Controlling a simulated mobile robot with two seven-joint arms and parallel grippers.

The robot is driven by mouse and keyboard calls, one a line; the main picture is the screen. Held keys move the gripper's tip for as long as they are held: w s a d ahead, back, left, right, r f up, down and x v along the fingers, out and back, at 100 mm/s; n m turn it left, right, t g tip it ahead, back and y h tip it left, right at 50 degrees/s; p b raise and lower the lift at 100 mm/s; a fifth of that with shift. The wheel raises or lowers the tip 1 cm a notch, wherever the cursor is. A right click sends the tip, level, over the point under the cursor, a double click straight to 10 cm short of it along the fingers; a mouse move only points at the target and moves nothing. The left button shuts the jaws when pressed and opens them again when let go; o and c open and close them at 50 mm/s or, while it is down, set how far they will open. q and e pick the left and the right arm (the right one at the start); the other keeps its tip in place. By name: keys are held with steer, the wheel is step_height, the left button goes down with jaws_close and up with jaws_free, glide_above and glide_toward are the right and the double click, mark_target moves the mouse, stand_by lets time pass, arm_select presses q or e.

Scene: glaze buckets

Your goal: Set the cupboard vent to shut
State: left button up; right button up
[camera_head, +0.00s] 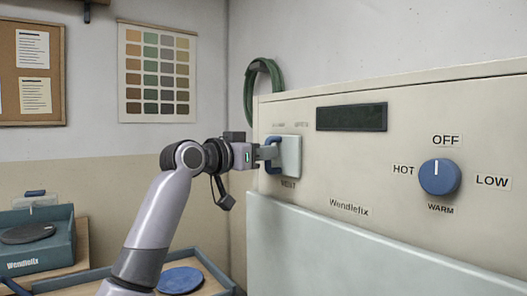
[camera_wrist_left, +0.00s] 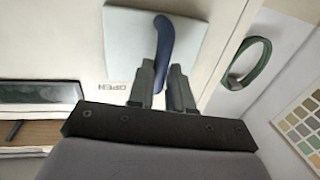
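The cupboard vent is a pale square plate (camera_head: 291,155) with a dark blue handle (camera_head: 273,169), on the left part of the cream cupboard front. Small lettering sits above and below the plate; most is too small to read. My left gripper (camera_head: 270,152) is at the handle. In the left wrist view the blue handle (camera_wrist_left: 163,38) stands out from the plate (camera_wrist_left: 128,40) and passes between the fingertips of my left gripper (camera_wrist_left: 163,68), which look shut on it. An OPEN label (camera_wrist_left: 118,86) lies beside the plate. My right gripper is out of view.
A blue knob (camera_head: 440,176) marked OFF, LOW, WARM and HOT and a dark display (camera_head: 351,118) are on the same front. A green hose (camera_head: 262,80) hangs behind the cupboard's left edge. Blue trays (camera_head: 35,243) stand at lower left.

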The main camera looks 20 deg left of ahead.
arm_select(q)
steer(key=o, duration=0.3)
steer(key=shift+w+a, duration=0.1)
steer(key=shift+a, duration=0.1)
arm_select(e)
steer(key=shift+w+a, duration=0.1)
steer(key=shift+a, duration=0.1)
arm_select(q)
steer(key=b+v, duration=0.1)
steer(key=v, duration=0.6)
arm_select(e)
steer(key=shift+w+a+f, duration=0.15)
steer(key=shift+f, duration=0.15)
